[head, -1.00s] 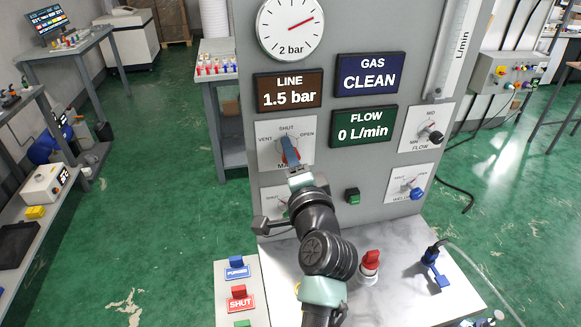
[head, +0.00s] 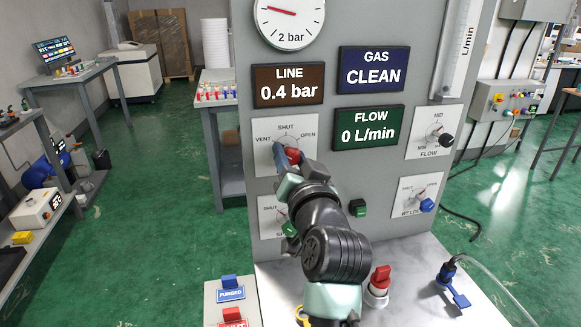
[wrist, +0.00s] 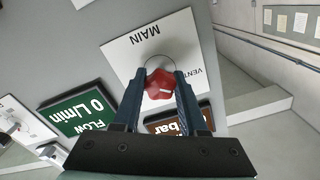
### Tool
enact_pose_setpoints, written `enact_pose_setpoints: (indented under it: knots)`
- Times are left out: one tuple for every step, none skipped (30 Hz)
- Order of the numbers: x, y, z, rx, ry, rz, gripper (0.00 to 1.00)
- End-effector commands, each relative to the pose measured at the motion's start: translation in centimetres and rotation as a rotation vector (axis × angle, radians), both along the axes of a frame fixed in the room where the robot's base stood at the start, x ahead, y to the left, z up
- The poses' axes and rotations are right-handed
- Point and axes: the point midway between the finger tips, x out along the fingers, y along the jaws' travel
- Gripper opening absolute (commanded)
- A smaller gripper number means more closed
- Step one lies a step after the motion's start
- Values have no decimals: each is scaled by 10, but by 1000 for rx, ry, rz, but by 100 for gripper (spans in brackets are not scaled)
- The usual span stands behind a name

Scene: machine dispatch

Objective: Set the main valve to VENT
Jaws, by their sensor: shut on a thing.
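The main valve is a red knob (head: 292,155) on a white plate (head: 262,160) marked VENT, SHUT and OPEN. My gripper (head: 284,157) is shut on the knob, largely covering it in the head view. In the wrist view the red lobed knob (wrist: 160,90) sits between the two blue fingers of my gripper (wrist: 160,80). A white mark shows on the knob, but I cannot tell exactly which label it faces. The LINE display (head: 289,86) reads 0.4 bar. The round gauge (head: 290,18) has its needle toward the left.
The GAS display (head: 371,70) reads CLEAN and the FLOW display (head: 369,127) reads 0 L/min. The flow knob (head: 446,140) and the welder valve's blue knob (head: 428,205) are right of my arm. A red-topped part (head: 381,277) stands on the bench beside my arm.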

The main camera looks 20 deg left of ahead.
Motion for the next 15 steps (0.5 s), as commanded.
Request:
enact_pose_setpoints:
  knots:
    - [0, -1, -2, -18, -14, -2, 0]
    - [0, -1, -2, -30, -22, -2, 0]
    - [0, -1, -2, -43, -31, -2, 0]
    - [0, -1, -1, -52, -36, -1, 0]
    - [0, -1, -1, -60, -41, -1, 0]
    - [0, -1, -1, -70, -48, -1, 0]
    - [0, -1, -1, -76, -52, -1, 0]
    - [0, 0, -1, -81, -55, -1, 0]
    - [0, 0, 0, -87, -59, -1, 0]
    - [0, 0, 0, -90, -61, -1, 0]
    - [0, 0, 0, -93, -63, -1, 0]
    - [0, 0, 0, -96, -65, -1, 0]
    - [0, 0, 0, -98, -66, -1, 0]
    - [0, 0, 0, -100, -67, -1, 0]
    - [0, 0, 0, -101, -67, -1, 0]
